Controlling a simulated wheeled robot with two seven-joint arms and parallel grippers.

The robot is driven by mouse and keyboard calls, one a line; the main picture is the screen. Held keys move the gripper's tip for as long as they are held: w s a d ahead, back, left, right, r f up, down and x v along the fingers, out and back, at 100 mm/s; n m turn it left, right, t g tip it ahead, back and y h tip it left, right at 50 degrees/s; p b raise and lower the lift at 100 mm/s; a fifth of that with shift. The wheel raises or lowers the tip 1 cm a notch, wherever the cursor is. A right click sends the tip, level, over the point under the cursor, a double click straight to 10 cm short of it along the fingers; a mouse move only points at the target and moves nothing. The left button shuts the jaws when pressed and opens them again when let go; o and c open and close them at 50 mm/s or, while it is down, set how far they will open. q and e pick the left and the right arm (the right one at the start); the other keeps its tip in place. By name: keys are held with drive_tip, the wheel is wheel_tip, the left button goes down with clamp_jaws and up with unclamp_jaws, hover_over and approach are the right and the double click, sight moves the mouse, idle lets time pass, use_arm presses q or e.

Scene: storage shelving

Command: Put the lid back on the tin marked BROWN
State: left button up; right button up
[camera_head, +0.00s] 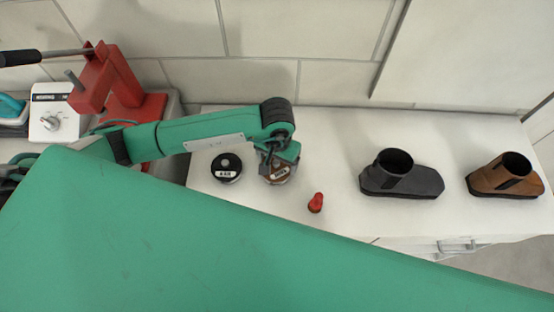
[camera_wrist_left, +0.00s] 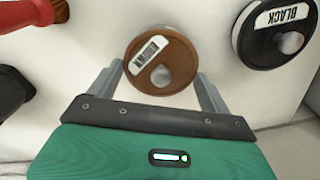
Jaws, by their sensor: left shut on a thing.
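The brown lid (camera_wrist_left: 178,68), with a pale BROWN label and a round knob, lies between the two fingers of my left gripper (camera_wrist_left: 162,92), which is shut on it. In the head view my left gripper (camera_head: 277,160) reaches down from above at the BROWN tin's place, and the brown round top (camera_head: 279,174) shows partly beneath it. The lid hides the tin's body in the wrist view, and I cannot tell whether the lid rests on the tin or is just above it. My right gripper is not in view.
A black-topped tin (camera_head: 227,168) marked BLACK stands left of the gripper. A small red object (camera_head: 316,203) stands to the right. A black shoe (camera_head: 400,177) and a brown shoe (camera_head: 504,177) are farther right. A red stand (camera_head: 115,85) is at the left.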

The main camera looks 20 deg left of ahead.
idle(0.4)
use_arm(q)
drive_tip(key=o, duration=0.9)
drive_tip(key=shift+r+p, duration=0.5)
drive_tip(key=shift+r, duration=0.8)
drive_tip(key=shift+s+r+p, duration=0.1)
drive_tip(key=shift+r+p, duration=0.5)
drive_tip(key=shift+r, duration=1.65)
drive_tip(key=shift+c, duration=0.5)
